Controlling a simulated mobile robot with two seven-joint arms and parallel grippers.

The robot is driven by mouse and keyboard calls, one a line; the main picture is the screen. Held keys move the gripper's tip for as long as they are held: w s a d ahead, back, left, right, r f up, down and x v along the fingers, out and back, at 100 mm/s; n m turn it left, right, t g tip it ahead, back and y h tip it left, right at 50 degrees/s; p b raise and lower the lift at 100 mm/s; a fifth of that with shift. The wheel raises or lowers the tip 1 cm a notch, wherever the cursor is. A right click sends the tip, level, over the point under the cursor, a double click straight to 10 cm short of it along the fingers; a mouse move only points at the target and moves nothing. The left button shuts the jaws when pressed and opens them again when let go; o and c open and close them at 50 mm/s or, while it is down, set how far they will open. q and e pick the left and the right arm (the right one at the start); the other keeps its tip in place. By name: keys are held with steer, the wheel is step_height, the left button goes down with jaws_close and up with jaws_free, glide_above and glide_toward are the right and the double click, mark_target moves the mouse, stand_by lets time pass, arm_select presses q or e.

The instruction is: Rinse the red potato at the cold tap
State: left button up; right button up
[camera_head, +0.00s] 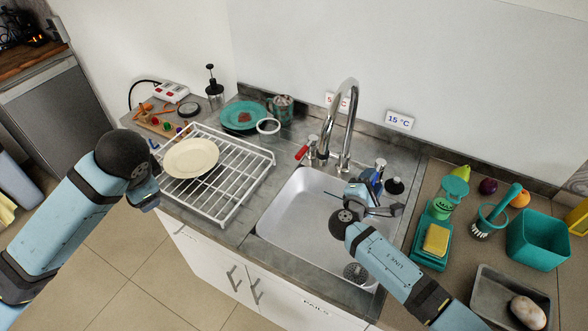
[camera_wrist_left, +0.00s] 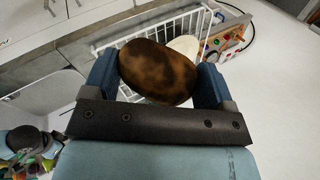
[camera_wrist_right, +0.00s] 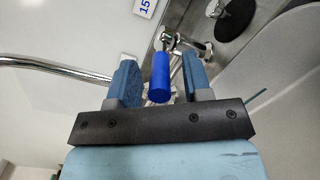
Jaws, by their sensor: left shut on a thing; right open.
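A brown potato with dark, dirty-looking patches (camera_wrist_left: 158,72) is held between the fingers of my left gripper (camera_wrist_left: 155,80). In the head view my left arm is at the left, beside the dish rack, and the potato is hidden there. My right gripper (camera_head: 366,192) is open over the right side of the sink (camera_head: 305,215). The blue cold tap handle (camera_wrist_right: 160,78) lies between its spread fingers in the right wrist view, with gaps at both sides. The steel spout (camera_head: 349,110) arches over the sink, and no water shows from it.
A white dish rack (camera_head: 230,195) with a cream plate (camera_head: 190,157) stands left of the sink. A red-handled tap (camera_head: 303,151) is left of the spout. A grey tray (camera_head: 484,302) with a pale potato (camera_head: 527,312) and a teal bin (camera_head: 537,240) stand at right.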

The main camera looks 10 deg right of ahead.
steer(key=shift+w+d, duration=0.1)
jaws_close()
arm_select(q)
steer(key=shift+r, duration=0.15)
arm_select(e)
steer(key=d+n+t+y, duration=0.1)
steer(key=s+n+t+y, duration=0.1)
steer(key=y, duration=0.1)
steer(key=shift+d+n, duration=0.3)
steer(key=shift+d, duration=0.05)
jaws_free()
